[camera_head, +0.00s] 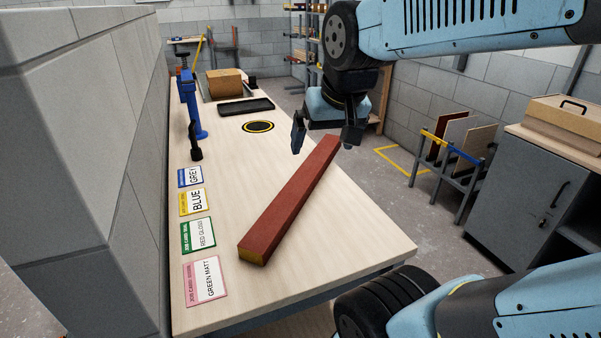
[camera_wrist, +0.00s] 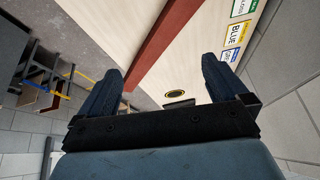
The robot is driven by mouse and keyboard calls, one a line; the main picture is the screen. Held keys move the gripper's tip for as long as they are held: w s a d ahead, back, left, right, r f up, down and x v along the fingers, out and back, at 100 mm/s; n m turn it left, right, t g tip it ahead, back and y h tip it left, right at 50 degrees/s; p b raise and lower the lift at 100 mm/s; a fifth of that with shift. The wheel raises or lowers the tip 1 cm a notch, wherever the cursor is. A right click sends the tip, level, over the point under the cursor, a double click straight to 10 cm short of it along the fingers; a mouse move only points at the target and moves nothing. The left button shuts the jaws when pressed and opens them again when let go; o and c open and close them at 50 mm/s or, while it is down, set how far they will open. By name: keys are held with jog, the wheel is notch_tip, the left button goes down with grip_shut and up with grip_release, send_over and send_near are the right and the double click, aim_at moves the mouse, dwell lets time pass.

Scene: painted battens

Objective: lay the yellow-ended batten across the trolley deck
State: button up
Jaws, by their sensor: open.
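The batten (camera_head: 290,200) is a long red-brown bar lying slantwise on the pale workbench, with yellow on its near end face. My gripper (camera_head: 323,147) is open above the batten's far end, one finger to each side in the head view. In the wrist view the batten (camera_wrist: 168,38) runs between the open fingers of my gripper (camera_wrist: 162,66), with nothing held. I cannot tell the exact height of the fingers above it. I cannot make out a trolley deck for certain in either view.
Job cards (camera_head: 198,233) lie along the workbench's (camera_head: 345,250) left side by a grey block wall. A blue clamp (camera_head: 192,105), black tray (camera_head: 246,106) and cardboard box (camera_head: 224,82) stand farther back. A low rack with upright panels (camera_head: 450,140) and a grey cabinet (camera_head: 520,190) are at right.

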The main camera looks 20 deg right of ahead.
jog(key=w+d+f+m+g, duration=0.15)
jog(key=w+f+m, duration=0.3)
jog(key=w, duration=0.75)
jog(key=m+h, duration=0.3)
send_near(303, 176)
jog(key=shift+g, duration=0.25)
jog(key=x, duration=0.5)
jog(key=shift+w+a+f, duration=0.1)
jog(key=shift+w, duration=0.3)
jog(key=x, duration=0.4)
jog(key=shift+s+d, duration=0.2)
jog(key=shift+s, duration=0.05)
jog(key=shift+w+d+f, duration=0.15)
jog(key=shift+w+f, duration=0.1)
jog(key=shift+f, duration=0.4)
jog(key=shift+c, duration=0.4)
grip_shut()
